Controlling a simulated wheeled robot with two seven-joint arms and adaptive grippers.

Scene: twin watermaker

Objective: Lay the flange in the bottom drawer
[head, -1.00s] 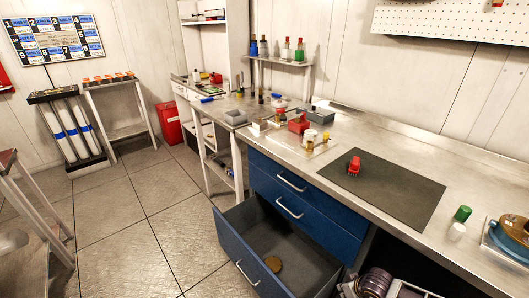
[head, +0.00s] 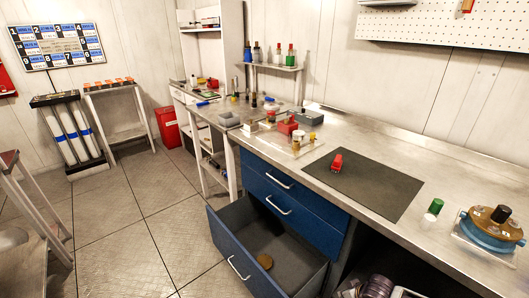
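The bottom drawer (head: 229,250) of the blue cabinet is pulled open, and its grey inside shows. A small round brass-coloured disc (head: 265,261) lies flat on the drawer floor toward its front; it may be the flange, but I cannot be sure at this size. On the bench at the right, a round blue and brown assembly (head: 490,229) sits on a clear plate. Neither of my grippers shows in the head view.
A dark mat (head: 370,187) with a red object (head: 337,163) lies on the steel bench. A green-capped bottle (head: 435,206) stands right of it. Small parts crowd the bench's far end. The two upper drawers (head: 290,202) are shut. Open floor (head: 150,230) lies left of the cabinet.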

